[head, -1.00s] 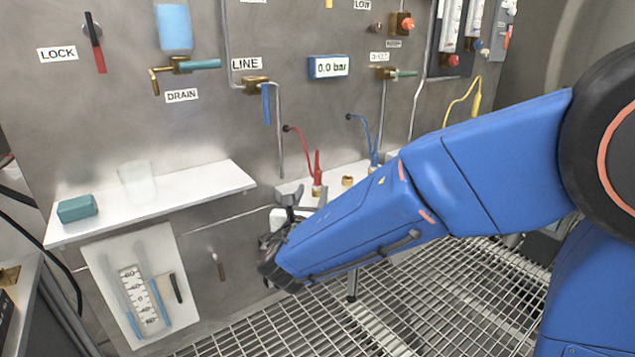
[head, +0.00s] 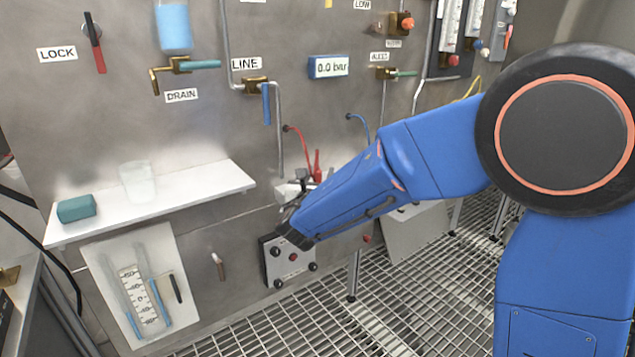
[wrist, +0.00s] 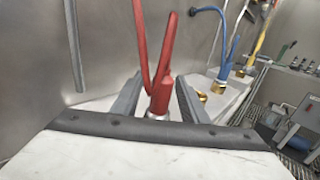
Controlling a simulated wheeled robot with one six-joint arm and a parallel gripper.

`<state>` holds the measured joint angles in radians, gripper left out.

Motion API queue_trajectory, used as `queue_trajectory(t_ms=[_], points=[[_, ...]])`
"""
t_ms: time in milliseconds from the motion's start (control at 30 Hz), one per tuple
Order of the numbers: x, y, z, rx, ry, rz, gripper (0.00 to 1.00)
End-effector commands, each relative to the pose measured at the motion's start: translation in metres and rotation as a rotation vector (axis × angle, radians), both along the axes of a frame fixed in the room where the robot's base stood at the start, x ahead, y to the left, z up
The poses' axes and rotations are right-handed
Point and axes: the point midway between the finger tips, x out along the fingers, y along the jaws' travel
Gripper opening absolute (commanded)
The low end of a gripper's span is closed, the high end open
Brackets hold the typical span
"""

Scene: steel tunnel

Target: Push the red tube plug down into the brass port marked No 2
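The red tube plug (wrist: 160,92) stands upright between my fingers in the wrist view, with its red tube looping up from it. A pale collar shows at its foot; what it sits in is mostly hidden by my gripper. My gripper (wrist: 158,98) is open, one finger on each side of the plug, with gaps visible. In the head view, the plug (head: 317,166) rises just behind my gripper (head: 301,186). A brass port (wrist: 202,97) with nothing visible in it lies right of the plug, partly behind my right finger. No port number is readable.
A blue plug (wrist: 221,76) with its tube stands in a brass fitting further right, and a yellow tube (wrist: 261,40) lies beyond it. The steel wall (head: 120,130) is close behind.

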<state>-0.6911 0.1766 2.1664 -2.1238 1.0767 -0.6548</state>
Motion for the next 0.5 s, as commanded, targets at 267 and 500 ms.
queue_trajectory(t_ms=[267, 500], points=[[0.0045, -0.0006, -0.0004, -0.001, 0.001, 0.001, 0.38], [0.0044, -0.0006, -0.0002, -0.001, 0.000, 0.001, 0.00]])
